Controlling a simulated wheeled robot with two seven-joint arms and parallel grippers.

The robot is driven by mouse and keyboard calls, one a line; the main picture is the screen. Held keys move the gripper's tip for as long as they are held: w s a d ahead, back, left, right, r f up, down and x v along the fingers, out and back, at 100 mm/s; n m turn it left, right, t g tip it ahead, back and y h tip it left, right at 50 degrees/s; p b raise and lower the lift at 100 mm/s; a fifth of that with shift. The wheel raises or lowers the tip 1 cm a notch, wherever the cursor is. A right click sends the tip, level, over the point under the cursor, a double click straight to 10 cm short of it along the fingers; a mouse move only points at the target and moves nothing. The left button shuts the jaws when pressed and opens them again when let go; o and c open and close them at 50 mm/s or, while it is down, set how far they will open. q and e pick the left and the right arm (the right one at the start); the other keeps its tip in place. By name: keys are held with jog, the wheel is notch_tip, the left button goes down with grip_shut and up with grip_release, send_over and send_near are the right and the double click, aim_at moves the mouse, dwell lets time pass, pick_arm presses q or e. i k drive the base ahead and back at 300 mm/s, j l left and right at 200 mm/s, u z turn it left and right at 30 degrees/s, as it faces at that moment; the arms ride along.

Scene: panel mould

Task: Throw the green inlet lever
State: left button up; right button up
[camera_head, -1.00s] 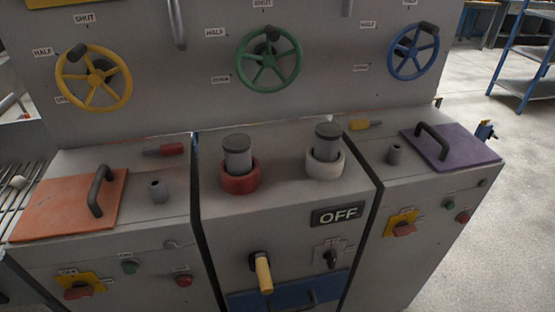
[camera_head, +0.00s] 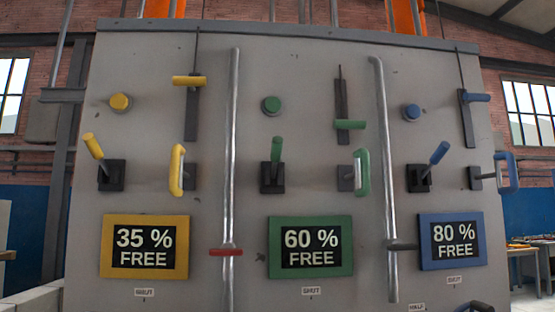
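A green-gripped lever (camera_head: 276,150) stands nearly upright on a black base. To its right, a green crossbar handle (camera_head: 350,125) sits low on a dark vertical slotted bar, and a green loop handle (camera_head: 362,173) is below it. No label tells which is the inlet lever. A green round knob (camera_head: 272,104) is above the upright lever. The green-framed display (camera_head: 310,274) below reads 60 % FREE. Neither of my grippers is in view.
Yellow-framed (camera_head: 146,272) and blue-framed (camera_head: 452,266) displays read 35 % and 80 % FREE, with matching levers above. Vertical pipes with a red handle (camera_head: 226,252) and a dark handle (camera_head: 402,246) separate the columns and stand out from the panel.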

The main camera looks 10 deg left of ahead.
aim_at(276, 147)
jog(key=j+z, duration=0.15)
jog(key=j, duration=0.3)
jog(key=k+j+z, duration=0.15)
jog(key=j, duration=0.25)
jog(key=k+j+z, duration=0.15)
jog(key=j, duration=0.3)
jog(key=j+z, duration=0.2)
jog(key=j, duration=0.2)
jog(key=k+j+z, duration=0.15)
jog(key=j, duration=0.25)
jog(key=k+j+z, duration=0.3)
jog(key=k+j, duration=0.15)
jog(key=j, duration=0.2)
